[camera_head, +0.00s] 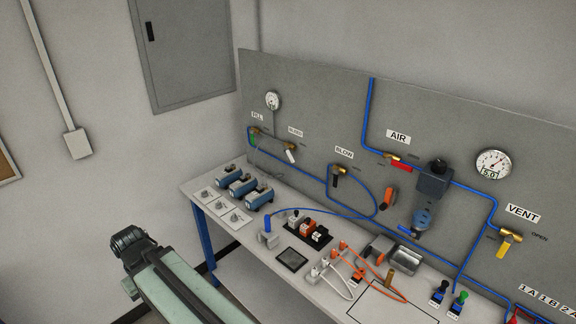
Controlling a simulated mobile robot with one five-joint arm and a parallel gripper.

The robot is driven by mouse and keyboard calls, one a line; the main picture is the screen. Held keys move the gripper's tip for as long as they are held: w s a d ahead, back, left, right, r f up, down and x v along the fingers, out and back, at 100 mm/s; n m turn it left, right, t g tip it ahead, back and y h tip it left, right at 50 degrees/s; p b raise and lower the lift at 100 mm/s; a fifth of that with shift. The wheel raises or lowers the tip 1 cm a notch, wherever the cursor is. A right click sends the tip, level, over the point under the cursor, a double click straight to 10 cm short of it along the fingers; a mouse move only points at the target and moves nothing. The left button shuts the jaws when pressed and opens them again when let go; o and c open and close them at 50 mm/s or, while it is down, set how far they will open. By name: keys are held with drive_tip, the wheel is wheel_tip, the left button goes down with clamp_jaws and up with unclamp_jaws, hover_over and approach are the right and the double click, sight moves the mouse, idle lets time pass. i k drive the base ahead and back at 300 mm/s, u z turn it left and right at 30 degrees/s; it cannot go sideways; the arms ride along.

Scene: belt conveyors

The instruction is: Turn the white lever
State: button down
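The white lever (291,155) is a small handle on a brass valve (288,146), under a small label on the grey back panel, left of centre. It slants down and to the right from the valve. A blue pipe runs along to this valve. My pale green arm link with a dark joint at its end shows at the lower left, well apart from the lever. My gripper's fingers do not show.
Other valves have a green lever (253,140), a black lever (335,179), a red lever (402,165) and a yellow lever (503,249). The workbench (262,250) below holds blue devices, connectors and cables. A blue hose (330,217) loops over it.

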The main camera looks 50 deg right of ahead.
sight(286, 148)
drive_tip(key=z, duration=0.1)
drive_tip(key=i, duration=0.95)
drive_tip(key=u, duration=0.1)
